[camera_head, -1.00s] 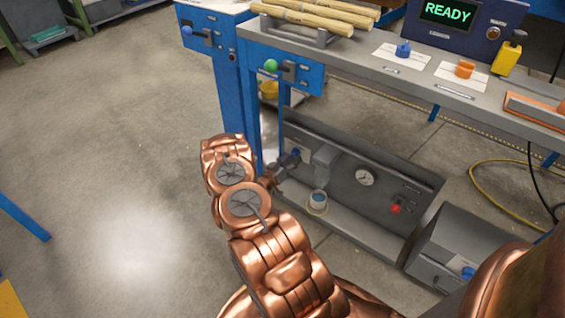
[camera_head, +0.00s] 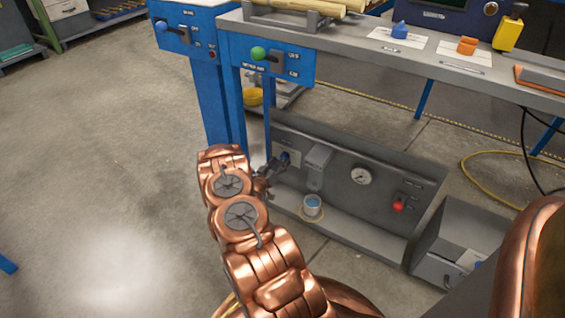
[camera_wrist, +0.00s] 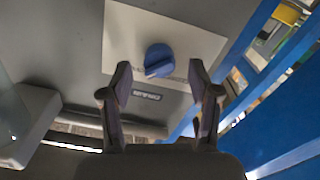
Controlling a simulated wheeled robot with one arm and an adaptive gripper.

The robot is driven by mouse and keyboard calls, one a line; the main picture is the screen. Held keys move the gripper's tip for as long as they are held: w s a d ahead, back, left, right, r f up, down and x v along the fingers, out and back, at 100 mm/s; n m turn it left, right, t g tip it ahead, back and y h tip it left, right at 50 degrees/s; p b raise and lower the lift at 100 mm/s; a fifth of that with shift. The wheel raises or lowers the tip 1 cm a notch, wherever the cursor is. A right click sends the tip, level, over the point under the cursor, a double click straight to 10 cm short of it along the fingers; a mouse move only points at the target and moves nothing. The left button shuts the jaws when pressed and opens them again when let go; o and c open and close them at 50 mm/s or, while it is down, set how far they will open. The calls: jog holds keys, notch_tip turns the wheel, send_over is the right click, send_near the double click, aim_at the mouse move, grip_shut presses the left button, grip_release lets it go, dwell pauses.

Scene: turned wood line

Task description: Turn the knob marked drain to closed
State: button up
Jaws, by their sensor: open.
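The drain knob (camera_wrist: 159,60) is a blue round knob with a ridge, on a pale plate (camera_wrist: 118,40) in the wrist view. A label reading DRAIN (camera_wrist: 146,97) sits just below it. In the head view the blue knob (camera_head: 285,158) shows at the left end of the low grey panel, partly covered by my gripper. My gripper (camera_wrist: 160,75) is open, with one finger on each side of the knob in the picture and nothing between them. The fingers look short of the knob; contact cannot be told. In the head view my gripper (camera_head: 268,170) points at the panel.
The low panel also carries a gauge (camera_head: 361,176), a red switch (camera_head: 398,206) and a grey spout above a cup (camera_head: 312,205). The workbench (camera_head: 350,50) overhangs behind. Floor at left is clear.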

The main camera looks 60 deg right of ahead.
jog(key=shift+d, duration=1.1)
jog(key=c, duration=1.1)
jog(key=shift+c, duration=0.2)
